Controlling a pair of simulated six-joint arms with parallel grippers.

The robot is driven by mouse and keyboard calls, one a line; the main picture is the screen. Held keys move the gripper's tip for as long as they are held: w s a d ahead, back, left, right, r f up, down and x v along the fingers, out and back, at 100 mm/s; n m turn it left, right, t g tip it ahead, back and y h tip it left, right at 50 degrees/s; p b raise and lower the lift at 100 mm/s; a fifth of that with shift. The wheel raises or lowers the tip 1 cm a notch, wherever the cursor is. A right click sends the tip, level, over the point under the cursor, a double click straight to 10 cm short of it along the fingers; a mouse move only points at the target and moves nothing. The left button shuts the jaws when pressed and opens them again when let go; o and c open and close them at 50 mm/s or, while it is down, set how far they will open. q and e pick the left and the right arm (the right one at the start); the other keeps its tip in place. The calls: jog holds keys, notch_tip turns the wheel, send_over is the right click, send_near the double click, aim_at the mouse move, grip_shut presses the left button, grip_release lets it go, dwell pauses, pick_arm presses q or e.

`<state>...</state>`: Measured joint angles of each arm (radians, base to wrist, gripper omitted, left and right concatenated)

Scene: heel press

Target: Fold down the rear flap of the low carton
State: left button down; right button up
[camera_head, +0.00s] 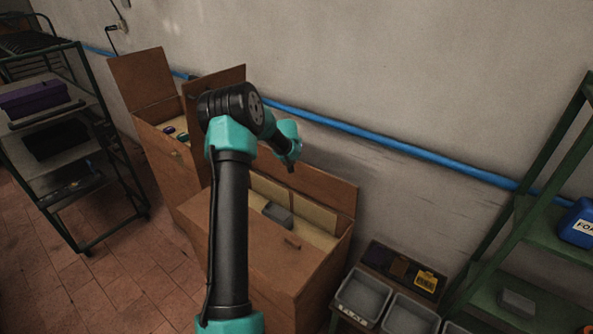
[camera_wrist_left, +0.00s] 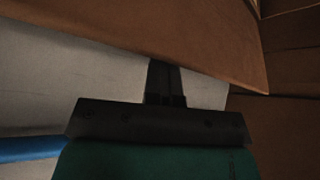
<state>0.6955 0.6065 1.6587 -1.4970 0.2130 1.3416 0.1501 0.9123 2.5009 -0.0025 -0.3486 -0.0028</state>
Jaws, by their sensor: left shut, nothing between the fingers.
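The low carton (camera_head: 322,278) stands against the wall, in the middle of the head view. Its rear flap (camera_head: 335,192) stands up along the wall side. A front panel (camera_head: 250,240) lies flat over part of the opening, with a dark slot. A grey block (camera_head: 278,215) sits by pale inner panels. My left gripper (camera_head: 291,168) is shut and empty, above the rear side of the carton. In the left wrist view its fingers (camera_wrist_left: 165,66) point at a brown cardboard panel (camera_wrist_left: 170,28), which covers their tips; I cannot tell whether they touch. My right gripper is not in view.
A taller carton (camera_head: 140,78) with raised flaps stands to the left of the low one. A blue pipe (camera_head: 400,147) runs along the wall. Grey bins (camera_head: 362,297) stand at the lower right, beside a green rack (camera_head: 545,225). Another rack (camera_head: 60,160) stands at far left.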

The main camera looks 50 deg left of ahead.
pick_arm(q)
jog(key=s+d+f, duration=0.1)
jog(key=s+f, duration=0.5)
notch_tip(320, 180, up, 11)
jog(key=shift+w+f+g+h, duration=0.2)
jog(key=shift+w+g+h, duration=0.1)
jog(key=shift+w, duration=0.05)
dwell(1.0)
jog(key=shift+d, duration=0.1)
jog(key=d+f+m+h, duration=0.1)
jog(key=d+f+h, duration=0.1)
jog(key=d+f, duration=0.65)
jog(key=d+f+m+g+h, duration=0.15)
jog(key=d+f, duration=0.35)
jog(key=d, duration=0.7)
jog(key=d+f+m+t+h, duration=0.1)
jog(key=d+f+h, duration=0.2)
jog(key=d+f, duration=0.5)
jog(key=s+d+f+m+g, duration=0.1)
jog(key=s+d+f, duration=0.2)
jog(key=s+d, duration=0.6)
jog(key=s+d+f+m+g+h, duration=0.1)
jog(key=s+d+f+m+g, duration=0.1)
jog(key=s+d, duration=0.7)
jog(key=d, duration=0.4)
jog(key=shift+s+f, duration=0.4)
